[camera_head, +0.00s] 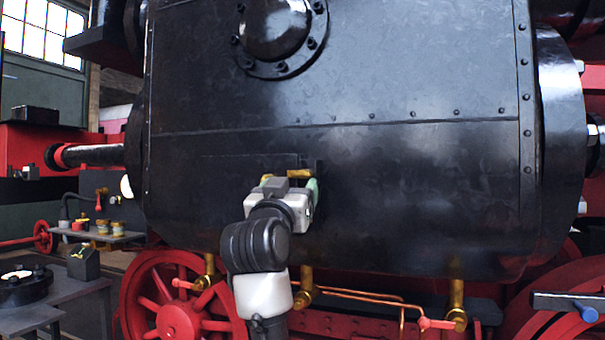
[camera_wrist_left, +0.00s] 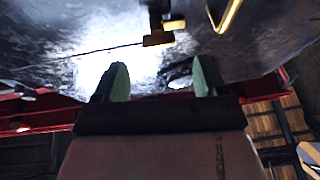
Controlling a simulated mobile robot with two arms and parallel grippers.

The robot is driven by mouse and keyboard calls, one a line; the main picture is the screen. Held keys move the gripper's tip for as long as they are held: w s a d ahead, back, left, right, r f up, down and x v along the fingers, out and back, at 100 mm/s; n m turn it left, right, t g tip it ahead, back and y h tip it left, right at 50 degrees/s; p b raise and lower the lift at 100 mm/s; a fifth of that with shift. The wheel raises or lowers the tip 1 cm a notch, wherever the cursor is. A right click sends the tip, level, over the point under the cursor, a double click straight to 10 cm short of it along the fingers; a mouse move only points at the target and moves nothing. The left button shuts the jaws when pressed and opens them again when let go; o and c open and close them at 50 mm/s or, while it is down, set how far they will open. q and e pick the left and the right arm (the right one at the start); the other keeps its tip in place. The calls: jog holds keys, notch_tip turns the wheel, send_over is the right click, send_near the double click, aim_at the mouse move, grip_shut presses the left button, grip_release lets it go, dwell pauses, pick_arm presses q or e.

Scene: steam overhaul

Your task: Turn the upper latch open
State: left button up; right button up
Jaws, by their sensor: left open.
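My left gripper (camera_head: 288,183) is in front of the lower middle of the black cylinder casing (camera_head: 400,180), and hides part of what lies behind it. In the left wrist view my left gripper (camera_wrist_left: 163,78) is open, with two green-padded fingertips apart and nothing between them. A small brass latch piece (camera_wrist_left: 158,38) sits on the dark surface beyond the fingertips, apart from them. A brass-edged loop (camera_wrist_left: 228,14) is at the upper right there. In the head view a brass piece (camera_head: 300,173) shows just above the gripper. I cannot tell which piece is the upper latch.
Red wheels (camera_head: 170,300) and brass drain fittings (camera_head: 457,305) lie below the casing. The casing front right of the gripper is clear.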

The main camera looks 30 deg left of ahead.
aim_at(300, 176)
pick_arm(q)
jog(key=p+x, duration=0.1)
jog(key=x, duration=0.5)
jog(key=shift+w, duration=0.35)
jog(key=c, duration=0.9)
